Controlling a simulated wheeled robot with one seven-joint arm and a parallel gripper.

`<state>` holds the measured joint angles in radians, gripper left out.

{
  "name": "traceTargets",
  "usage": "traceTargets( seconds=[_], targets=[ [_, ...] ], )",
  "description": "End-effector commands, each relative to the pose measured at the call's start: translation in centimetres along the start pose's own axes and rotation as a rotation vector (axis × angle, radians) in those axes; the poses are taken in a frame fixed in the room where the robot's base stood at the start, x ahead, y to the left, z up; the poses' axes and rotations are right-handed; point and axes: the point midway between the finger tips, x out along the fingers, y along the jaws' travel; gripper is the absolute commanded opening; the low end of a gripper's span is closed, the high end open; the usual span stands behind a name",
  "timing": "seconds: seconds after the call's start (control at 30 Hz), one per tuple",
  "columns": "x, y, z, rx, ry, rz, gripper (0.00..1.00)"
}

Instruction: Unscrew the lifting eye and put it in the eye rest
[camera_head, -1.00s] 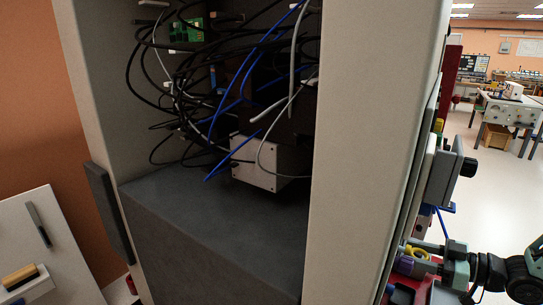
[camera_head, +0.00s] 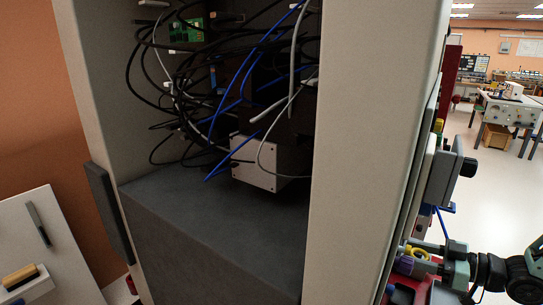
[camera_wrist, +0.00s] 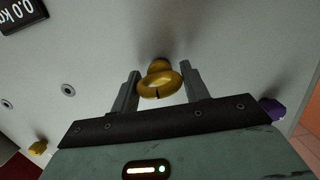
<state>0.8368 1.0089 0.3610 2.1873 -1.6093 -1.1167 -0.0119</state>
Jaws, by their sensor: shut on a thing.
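The yellow lifting eye (camera_wrist: 163,86) is a ring with a round base behind it, in the middle of the wrist view. It stands at a pale panel (camera_wrist: 215,35); I cannot tell whether its base touches the panel. My gripper (camera_wrist: 163,88) is shut on the eye, with one grey finger on each side of the ring. In the head view my gripper (camera_head: 424,254) is at the lower right, with the yellow eye (camera_head: 416,254) at its fingers. I cannot make out the eye rest in either view.
A dark display (camera_wrist: 20,12) reading 0.0 kg, small round holes (camera_wrist: 68,90), a purple knob (camera_wrist: 271,110) and a yellow knob (camera_wrist: 38,147) are around the eye. A tall cabinet (camera_head: 365,140) with tangled cables (camera_head: 215,95) fills the head view's middle. Open floor (camera_head: 490,190) lies right.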

Motion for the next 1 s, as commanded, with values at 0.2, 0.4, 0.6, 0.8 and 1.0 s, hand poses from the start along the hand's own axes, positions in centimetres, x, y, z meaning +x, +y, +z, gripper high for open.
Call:
traceTargets(
  seconds=[0.2,0.4,0.6,0.8,1.0],
  targets=[
    [0.01,-0.01,0.02,0.000,0.000,0.000,0.21],
    [0.03,-0.02,0.08,-0.010,0.000,0.001,0.22],
    [0.06,-0.07,0.46,-0.183,0.000,0.027,0.22],
    [0.03,-0.05,0.19,-0.259,0.000,0.039,0.18],
    [0.07,-0.08,0.37,-0.397,0.000,0.060,0.18]
  ],
)
